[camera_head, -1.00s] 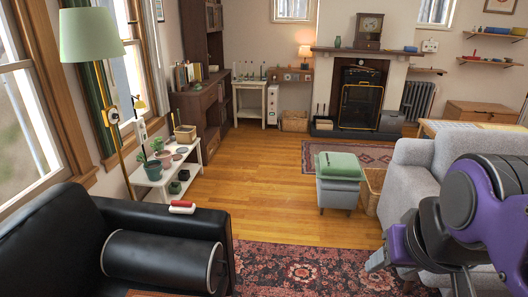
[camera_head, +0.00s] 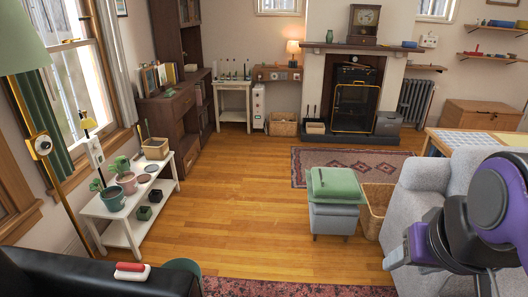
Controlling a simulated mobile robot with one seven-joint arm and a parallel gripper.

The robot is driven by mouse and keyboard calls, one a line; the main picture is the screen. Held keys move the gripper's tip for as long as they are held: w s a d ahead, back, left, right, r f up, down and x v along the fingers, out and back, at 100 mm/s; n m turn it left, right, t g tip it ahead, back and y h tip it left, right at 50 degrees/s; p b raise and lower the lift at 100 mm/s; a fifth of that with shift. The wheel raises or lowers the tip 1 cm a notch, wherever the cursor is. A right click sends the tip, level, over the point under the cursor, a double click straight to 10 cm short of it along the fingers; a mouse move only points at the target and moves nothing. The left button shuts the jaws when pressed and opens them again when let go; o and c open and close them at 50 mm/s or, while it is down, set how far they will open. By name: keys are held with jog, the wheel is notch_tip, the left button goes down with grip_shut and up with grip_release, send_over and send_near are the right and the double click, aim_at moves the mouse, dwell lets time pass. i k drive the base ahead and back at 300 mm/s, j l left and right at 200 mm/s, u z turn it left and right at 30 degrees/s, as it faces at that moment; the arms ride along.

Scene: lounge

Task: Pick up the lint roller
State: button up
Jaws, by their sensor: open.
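The lint roller (camera_head: 131,271), a small red and white thing, lies on top of the black leather sofa arm (camera_head: 75,270) at the lower left. My gripper (camera_head: 440,274) is at the lower right, at the end of my purple and grey arm, far to the right of the lint roller. It is open and holds nothing that I can see. Part of it is cut off by the bottom edge.
A white plant bench (camera_head: 125,240) with pots stands beyond the sofa, near a floor lamp (camera_head: 42,147).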

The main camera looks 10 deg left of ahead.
aim_at(124, 272)
jog(key=i+z, duration=0.15)
jog(key=i, duration=0.95)
jog(key=i+u, duration=0.1)
jog(key=u, duration=1.55)
jog(key=k+u, duration=0.1)
jog(key=u, duration=0.3)
jog(key=k+u, duration=0.1)
jog(key=u, duration=0.7)
jog(key=i+l+u, duration=0.4)
jog(key=l+u, duration=0.3)
jog(key=i+l+u, duration=0.15)
jog(key=u, duration=0.15)
jog(key=l+z, duration=0.1)
jog(key=k+l, duration=0.05)
jog(key=l, duration=0.05)
